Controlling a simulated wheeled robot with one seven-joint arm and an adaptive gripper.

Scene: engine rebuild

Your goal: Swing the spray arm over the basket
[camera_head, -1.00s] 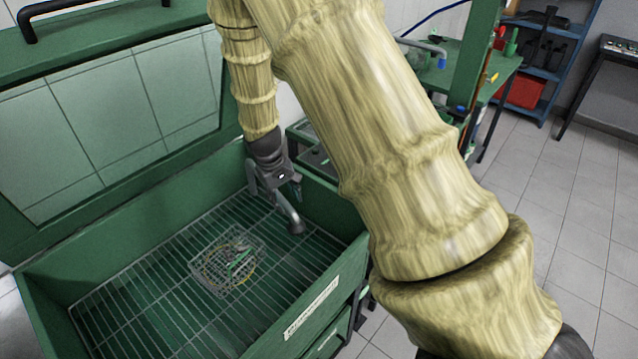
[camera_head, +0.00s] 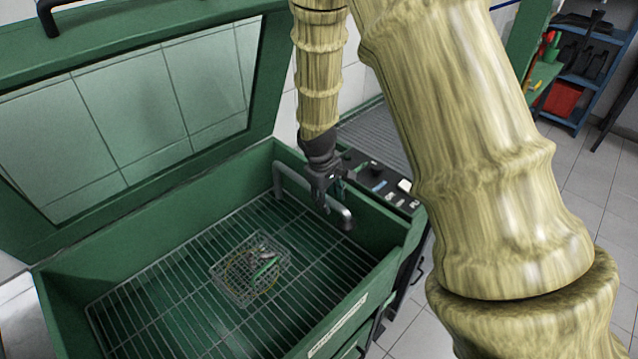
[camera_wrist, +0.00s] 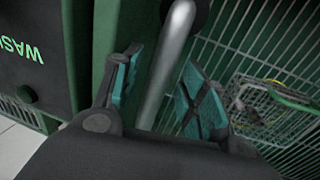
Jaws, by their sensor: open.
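The spray arm (camera_head: 308,187) is a grey bent pipe along the right inner side of the green wash tank, its nozzle end at the tank's right edge. In the wrist view the spray arm (camera_wrist: 165,70) runs between the two teal finger pads of my gripper (camera_wrist: 155,90). The pads stand apart on either side of the pipe; I cannot tell whether either touches it. In the head view my gripper (camera_head: 325,203) is at the pipe. The wire basket (camera_head: 232,283) sits on the tank's grate, left of the spray arm, with small parts inside. The basket also shows in the wrist view (camera_wrist: 262,110).
The tank's raised lid (camera_head: 150,165) with its clear window stands behind. A control panel (camera_head: 372,178) is outside the tank's right wall. The grate (camera_head: 180,310) around the basket is clear. A blue shelf with a red bin (camera_head: 563,98) stands far right.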

